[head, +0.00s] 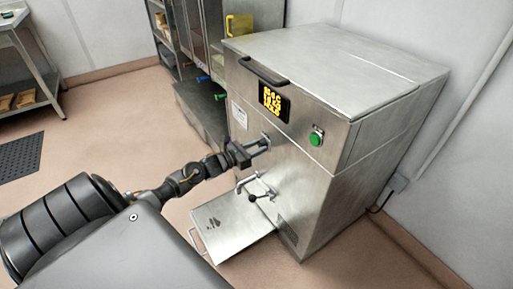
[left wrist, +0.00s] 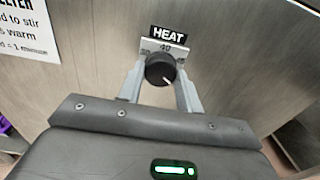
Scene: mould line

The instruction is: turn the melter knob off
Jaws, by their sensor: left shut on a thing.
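The melter (head: 300,190) is a large brushed-steel cabinet with a lid. Its black round knob (left wrist: 159,69) shows in the left wrist view under a "HEAT" label (left wrist: 168,34) and a small scale plate that reads 40 at its middle. In the head view the gripper hides the knob. My right gripper is not in view.
A lit yellow display (head: 273,102) and a green button (head: 316,137) sit above and right of the gripper. Below it are a tap with a black knob (head: 253,199) and a low steel shelf (head: 228,222). A paper notice (left wrist: 25,29) is at the upper left.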

